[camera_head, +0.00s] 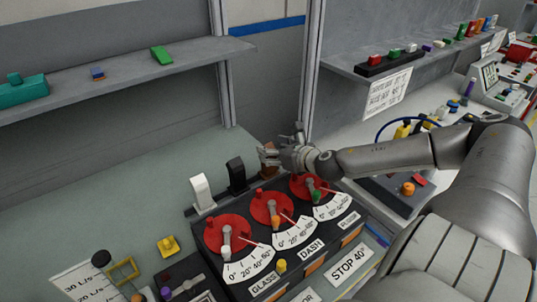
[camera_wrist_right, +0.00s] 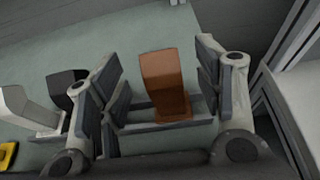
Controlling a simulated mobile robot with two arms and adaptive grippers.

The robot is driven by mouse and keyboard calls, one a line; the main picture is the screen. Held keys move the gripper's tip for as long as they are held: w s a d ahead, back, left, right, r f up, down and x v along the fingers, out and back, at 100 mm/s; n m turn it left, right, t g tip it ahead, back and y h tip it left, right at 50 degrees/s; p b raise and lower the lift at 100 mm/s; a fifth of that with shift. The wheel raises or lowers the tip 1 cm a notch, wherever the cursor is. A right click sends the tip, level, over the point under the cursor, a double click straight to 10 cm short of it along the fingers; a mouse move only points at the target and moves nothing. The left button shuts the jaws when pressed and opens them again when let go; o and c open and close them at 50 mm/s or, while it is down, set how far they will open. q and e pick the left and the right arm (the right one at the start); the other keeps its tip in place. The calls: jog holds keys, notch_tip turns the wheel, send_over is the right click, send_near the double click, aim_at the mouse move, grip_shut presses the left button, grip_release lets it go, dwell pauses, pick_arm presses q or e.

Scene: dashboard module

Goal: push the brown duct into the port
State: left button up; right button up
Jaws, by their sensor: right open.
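The brown duct (camera_head: 267,158) stands upright at the back of the dashboard module (camera_head: 300,235), partly hidden by my right gripper (camera_head: 284,152) in the head view. In the right wrist view the brown duct (camera_wrist_right: 163,85) stands on a grey strip (camera_wrist_right: 145,138) between the two fingers of my right gripper (camera_wrist_right: 160,78). The gripper is open, with a visible gap on each side of the duct. I cannot make out the port under the duct or how deep the duct sits. My left gripper is not in view.
A black duct (camera_head: 236,174) and a white duct (camera_head: 201,193) stand in a row to the left. Three red dials (camera_head: 225,233) lie in front. A grey upright post (camera_head: 311,70) rises behind the gripper.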

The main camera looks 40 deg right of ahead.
aim_at(269, 147)
jog(key=shift+x, duration=0.9)
jog(key=shift+w+f+p, duration=0.3)
jog(key=shift+w+p, duration=0.1)
jog(key=shift+w, duration=0.25)
jog(key=shift+d, duration=0.1)
jog(key=c, duration=1.3)
